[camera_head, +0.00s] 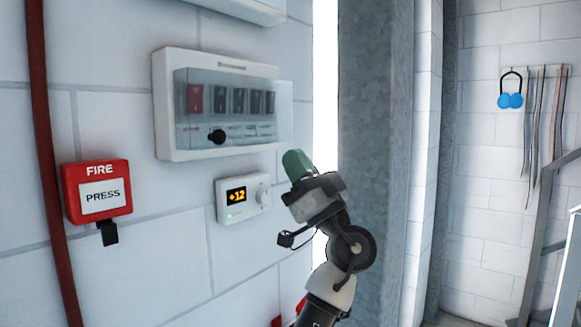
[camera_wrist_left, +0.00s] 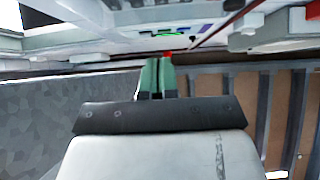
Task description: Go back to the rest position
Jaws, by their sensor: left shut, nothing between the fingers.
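My left gripper (camera_head: 296,164) has green fingers and points up and to the left in the head view. It is shut and empty, just right of the thermostat (camera_head: 243,197) and below the right end of the breaker box (camera_head: 222,104). In the left wrist view its fingers (camera_wrist_left: 158,70) lie side by side, closed together. It appears apart from the wall, though the exact gap cannot be told. My right gripper is not in view.
A red fire call box (camera_head: 98,191) and a red pipe (camera_head: 47,150) are on the wall at left. A grey metal column (camera_head: 375,150) stands behind my left arm. A grey stair rail (camera_head: 540,240) is at right.

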